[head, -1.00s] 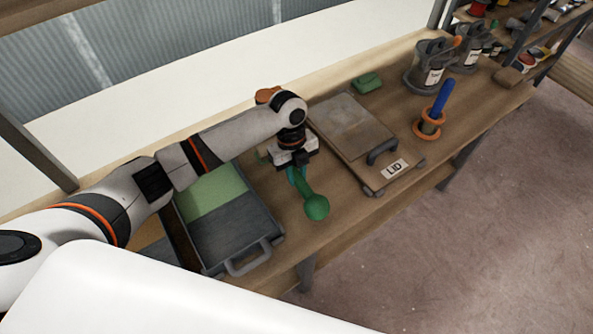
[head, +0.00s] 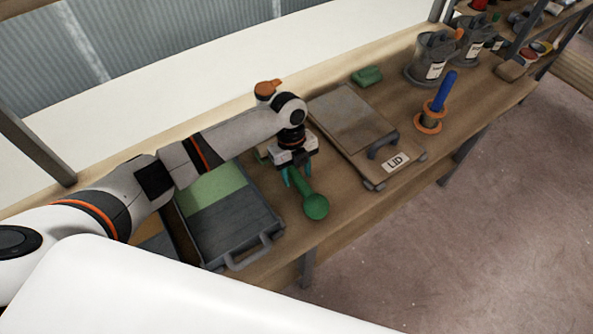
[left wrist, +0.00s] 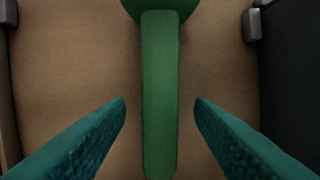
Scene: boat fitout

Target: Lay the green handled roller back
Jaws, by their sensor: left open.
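The green handled roller (head: 316,206) lies on the wooden bench between the grey tray and the lid board, its rounded green end toward the bench's front edge. In the left wrist view its long green handle (left wrist: 160,95) runs straight between my fingers. My left gripper (head: 296,178) is above the handle with its teal fingers spread on either side. In the left wrist view the open fingers (left wrist: 160,105) show a gap on both sides of the handle. The gripper hides part of the roller in the head view. My right gripper is out of view.
A grey tray (head: 238,232) with a green area stands to the left. A board marked LID (head: 350,120) lies to the right. A blue-handled tool (head: 443,93) stands in an orange-rimmed holder beyond it. A green block (head: 367,76) lies at the back.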

